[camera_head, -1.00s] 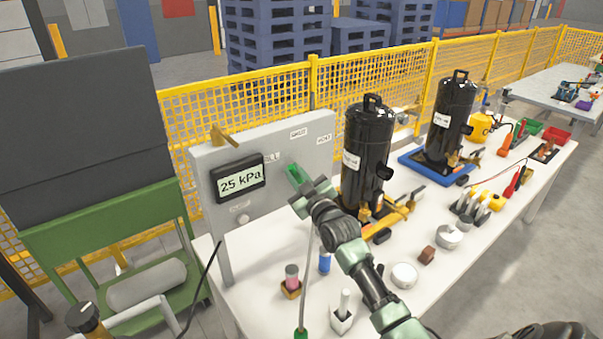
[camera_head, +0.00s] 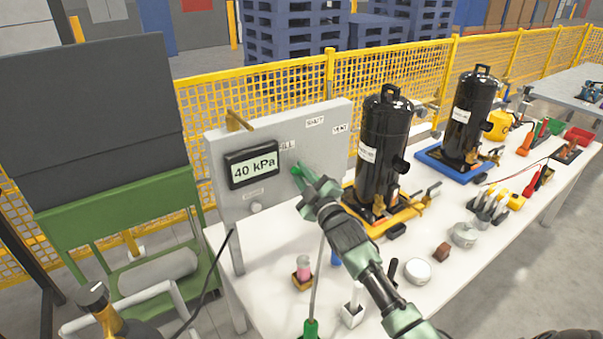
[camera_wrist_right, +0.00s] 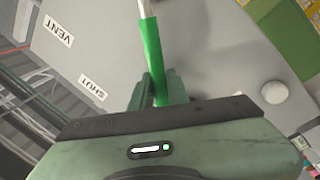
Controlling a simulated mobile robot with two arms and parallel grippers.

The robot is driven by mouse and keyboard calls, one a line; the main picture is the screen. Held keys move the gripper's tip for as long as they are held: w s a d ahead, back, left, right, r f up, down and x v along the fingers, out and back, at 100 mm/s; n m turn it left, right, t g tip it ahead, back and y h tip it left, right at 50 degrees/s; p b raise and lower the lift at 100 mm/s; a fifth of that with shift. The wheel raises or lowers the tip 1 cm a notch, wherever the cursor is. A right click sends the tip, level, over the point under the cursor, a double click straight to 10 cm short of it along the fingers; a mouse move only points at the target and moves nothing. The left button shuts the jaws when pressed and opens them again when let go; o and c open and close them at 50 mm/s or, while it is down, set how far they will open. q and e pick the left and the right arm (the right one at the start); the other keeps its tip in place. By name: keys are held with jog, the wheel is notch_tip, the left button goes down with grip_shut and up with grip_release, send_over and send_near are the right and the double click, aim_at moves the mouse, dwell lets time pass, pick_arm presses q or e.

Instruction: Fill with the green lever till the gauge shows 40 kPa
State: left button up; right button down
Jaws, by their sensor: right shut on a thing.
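The gauge (camera_head: 253,168) on the grey panel (camera_head: 318,150) reads 40 kPa in the head view. The green lever (camera_head: 297,173) is on the panel, right of the gauge, and points toward the FILL label (camera_head: 287,146). My right gripper (camera_head: 312,190) is shut on the lever's green handle; the handle (camera_wrist_right: 151,55) runs between the fingers in the right wrist view. The SHUT label (camera_wrist_right: 92,88) and VENT label (camera_wrist_right: 59,31) are on the panel to the left there.
Two black compressors (camera_head: 383,150) (camera_head: 467,118) stand on the white table right of the panel. A pink-topped piece (camera_head: 304,268), white parts (camera_head: 417,271) and a brown block (camera_head: 442,252) lie in front. A yellow mesh fence (camera_head: 290,95) runs behind.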

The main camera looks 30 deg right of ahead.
jog(key=c, duration=1.4)
grip_release()
jog(key=shift+o, duration=0.2)
jog(key=shift+s, duration=0.1)
jog(key=shift+s+f, duration=0.2)
jog(key=shift+s, duration=0.1)
jog(key=s+b, duration=0.1)
jog(key=s, duration=0.6)
jog(key=shift+a+f+b, duration=0.2)
jog(key=shift+f+b, duration=0.2)
jog(key=shift+f, duration=0.1)
